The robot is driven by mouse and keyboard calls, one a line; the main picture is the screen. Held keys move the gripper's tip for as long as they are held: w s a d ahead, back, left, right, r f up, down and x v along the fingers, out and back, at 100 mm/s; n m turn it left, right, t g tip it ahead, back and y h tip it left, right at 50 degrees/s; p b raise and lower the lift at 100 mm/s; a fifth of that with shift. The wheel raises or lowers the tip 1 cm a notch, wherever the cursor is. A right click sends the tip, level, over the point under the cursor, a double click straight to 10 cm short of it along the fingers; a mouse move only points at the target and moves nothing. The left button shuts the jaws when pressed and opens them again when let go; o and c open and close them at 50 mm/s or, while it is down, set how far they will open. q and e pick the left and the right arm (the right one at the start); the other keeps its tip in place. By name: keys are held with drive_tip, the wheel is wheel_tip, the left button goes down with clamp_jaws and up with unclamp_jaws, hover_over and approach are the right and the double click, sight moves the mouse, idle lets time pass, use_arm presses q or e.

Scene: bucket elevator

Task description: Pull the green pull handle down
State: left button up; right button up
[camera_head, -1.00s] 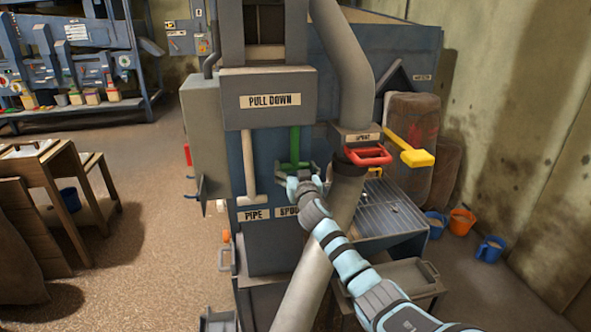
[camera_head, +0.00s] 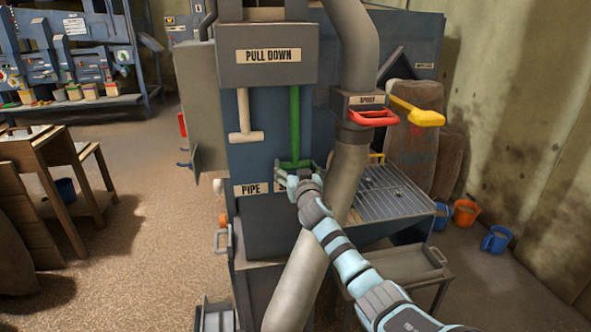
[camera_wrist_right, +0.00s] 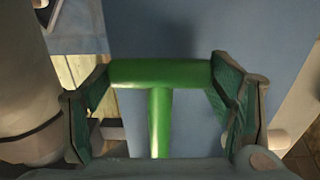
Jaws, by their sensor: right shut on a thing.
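The green pull handle (camera_head: 295,130) hangs on a long green stem below the PULL DOWN box (camera_head: 268,56). Its crossbar sits lower than that of the beige handle beside it. My right gripper (camera_head: 297,173) is at the bottom of the green handle. In the right wrist view the green handle (camera_wrist_right: 160,73) is a T, and the fingers of my right gripper (camera_wrist_right: 163,85) are shut on the two ends of its crossbar. My left gripper is not in view.
A beige T-handle (camera_head: 244,118) hangs just left of the green one. A grey pipe (camera_head: 352,170) runs down close on the right, by a red handle (camera_head: 372,117) and a yellow handle (camera_head: 416,113). A metal grate (camera_head: 385,190) lies beyond the pipe.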

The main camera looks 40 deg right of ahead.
drive_tip(key=o, duration=1.3)
drive_tip(key=shift+f, duration=0.4)
drive_tip(key=o, duration=0.3)
drive_tip(key=shift+o, duration=0.4)
drive_tip(key=shift+r, duration=0.15)
drive_tip(key=v, duration=1.2)
drive_tip(key=shift+r, duration=0.1)
